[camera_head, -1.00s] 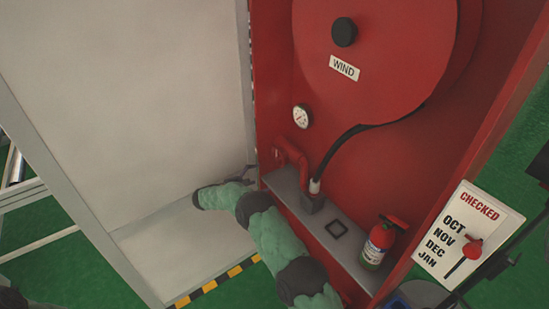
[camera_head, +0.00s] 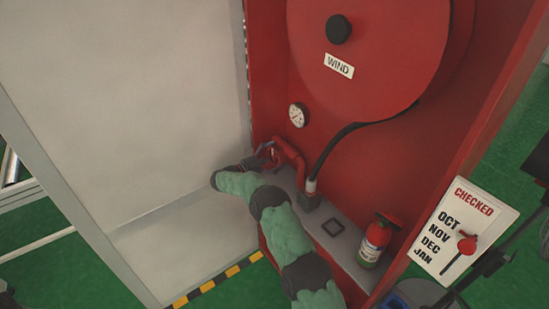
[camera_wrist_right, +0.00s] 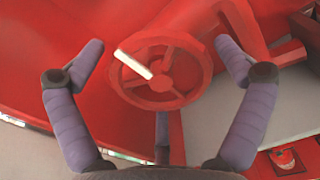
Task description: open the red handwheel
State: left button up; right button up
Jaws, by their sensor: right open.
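The red handwheel (camera_wrist_right: 160,72) shows in the right wrist view, a spoked ring with a white bar across its left side. It sits on a red pipe (camera_wrist_right: 233,25). My right gripper (camera_wrist_right: 160,62) is open, with one purple-grey finger on each side of the wheel and gaps between them and the rim. In the head view my right gripper (camera_head: 262,157) is at the left end of the red pipe (camera_head: 288,153), inside the cabinet. The wheel is small and mostly hidden there. My left gripper is not in view.
The red hose cabinet (camera_head: 370,175) holds a reel (camera_head: 390,60), a black hose (camera_head: 345,132), a gauge (camera_head: 298,115) and a small extinguisher (camera_head: 376,242) on a grey shelf. A white panel (camera_head: 120,110) stands to the left. A checklist sign (camera_head: 465,230) is at right.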

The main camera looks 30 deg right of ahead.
jog(key=shift+d, duration=0.3)
jog(key=c, duration=0.9)
